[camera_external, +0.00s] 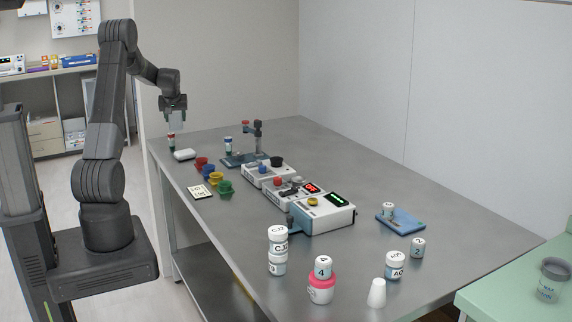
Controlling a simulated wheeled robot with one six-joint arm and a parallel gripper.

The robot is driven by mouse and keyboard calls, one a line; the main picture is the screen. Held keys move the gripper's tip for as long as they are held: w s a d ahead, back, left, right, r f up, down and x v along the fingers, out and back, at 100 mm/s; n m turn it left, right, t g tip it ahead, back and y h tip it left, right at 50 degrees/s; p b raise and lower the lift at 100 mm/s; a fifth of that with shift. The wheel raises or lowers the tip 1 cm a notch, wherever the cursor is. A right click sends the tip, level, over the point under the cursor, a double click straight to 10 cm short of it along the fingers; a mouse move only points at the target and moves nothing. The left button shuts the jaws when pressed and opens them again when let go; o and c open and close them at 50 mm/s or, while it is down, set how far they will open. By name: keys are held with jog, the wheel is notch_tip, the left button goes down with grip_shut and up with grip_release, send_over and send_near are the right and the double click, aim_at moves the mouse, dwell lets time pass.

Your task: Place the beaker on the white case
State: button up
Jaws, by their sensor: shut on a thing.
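My gripper (172,123) points down over the far left corner of the grey table. The white case (184,155) is a small, low, rounded box lying on the table just right of and below the container. Its top looks bare. A grey cup with lettering (549,281), somewhat beaker-like, stands on the green surface at the lower right.
Red, blue, yellow and green cups (214,177) stand near the case, with a marked card (199,191) in front. A stand (257,140), instrument boxes (320,213), a blue tray (408,223) and several labelled jars (278,250) occupy the table (430,270). The right rear is clear.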

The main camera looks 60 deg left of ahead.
notch_tip(320, 180, down, 9)
jog(key=shift+f+p, duration=0.1)
jog(key=shift+p, duration=0.75)
jog(key=shift+f, duration=0.25)
jog(key=shift+f+b, duration=0.2)
jog(key=shift+b, duration=0.1)
jog(key=o, duration=1)
jog(key=shift+r, duration=0.1)
jog(key=shift+c, duration=0.2)
